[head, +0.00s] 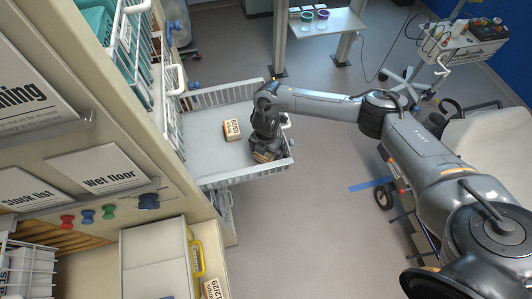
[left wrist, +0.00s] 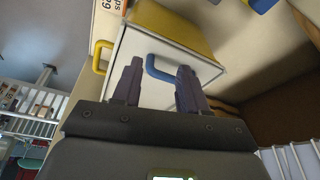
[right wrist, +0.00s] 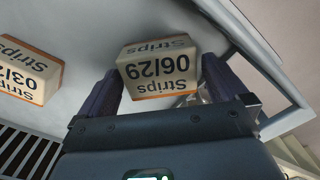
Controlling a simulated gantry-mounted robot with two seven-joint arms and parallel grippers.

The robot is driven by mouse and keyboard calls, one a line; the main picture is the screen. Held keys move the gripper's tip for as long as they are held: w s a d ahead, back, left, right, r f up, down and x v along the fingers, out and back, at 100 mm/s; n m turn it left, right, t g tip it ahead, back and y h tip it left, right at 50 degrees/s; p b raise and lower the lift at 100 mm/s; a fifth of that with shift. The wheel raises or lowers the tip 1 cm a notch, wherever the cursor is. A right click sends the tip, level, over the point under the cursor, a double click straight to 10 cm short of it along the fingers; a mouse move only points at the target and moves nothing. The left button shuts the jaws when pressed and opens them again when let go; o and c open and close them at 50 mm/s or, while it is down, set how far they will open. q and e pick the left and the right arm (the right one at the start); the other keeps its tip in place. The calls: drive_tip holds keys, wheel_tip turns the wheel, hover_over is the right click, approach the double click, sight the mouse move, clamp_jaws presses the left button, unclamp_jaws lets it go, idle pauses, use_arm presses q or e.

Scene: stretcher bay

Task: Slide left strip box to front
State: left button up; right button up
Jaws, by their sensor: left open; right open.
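Two white strip boxes with orange edging sit in a pulled-out wire-sided drawer (head: 215,148). One box (head: 232,130) stands apart from the gripper in the head view. It shows at the left of the right wrist view (right wrist: 29,70), its date partly cut off. The other box, marked 06/29 (right wrist: 158,68), lies between the open fingers of my right gripper (head: 264,150). In the head view, the gripper partly hides that box. Finger contact cannot be told. My left gripper (left wrist: 158,75) is open and empty, before a white bin with a blue handle; the head view does not show it.
Drawer rails enclose the boxes. The cabinet (head: 120,170) with signs and coloured knobs is at left. A yellow-handled container (head: 196,258) and another box (head: 214,289) are lower down. A stretcher (head: 490,140) stands at right. Floor right of the drawer is largely clear.

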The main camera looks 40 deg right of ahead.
wheel_tip(320, 180, up, 4)
drive_tip(key=shift+r+b, duration=0.25)
drive_tip(key=shift+b, duration=0.05)
wheel_tip(320, 180, up, 4)
drive_tip(key=shift+r+p, duration=0.25)
drive_tip(key=shift+p, duration=0.6)
drive_tip(key=shift+r, duration=0.3)
